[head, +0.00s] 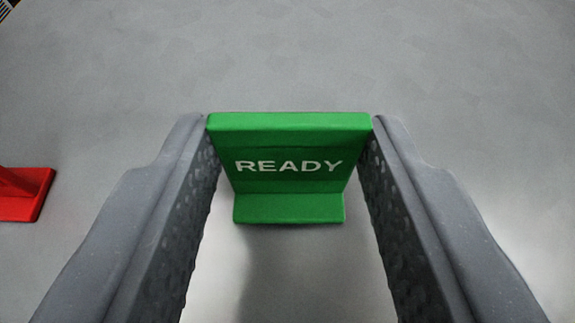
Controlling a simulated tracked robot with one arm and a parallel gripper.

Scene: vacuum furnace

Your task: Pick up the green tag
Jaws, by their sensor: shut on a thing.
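The green tag (288,185) is in the middle of the head view, with "READY" in white letters on its face. It has a flat top edge and a foot at the bottom. My gripper (289,135) is shut on it, with one grey textured finger against its left side and one against its right side. A shadow lies on the grey surface below the tag. I cannot tell whether the foot touches that surface or is a little above it.
A red object (24,194) lies at the left edge, partly cut off, apart from my left finger. The grey surface (300,60) beyond the tag is clear. A dark striped thing (5,8) shows in the top left corner.

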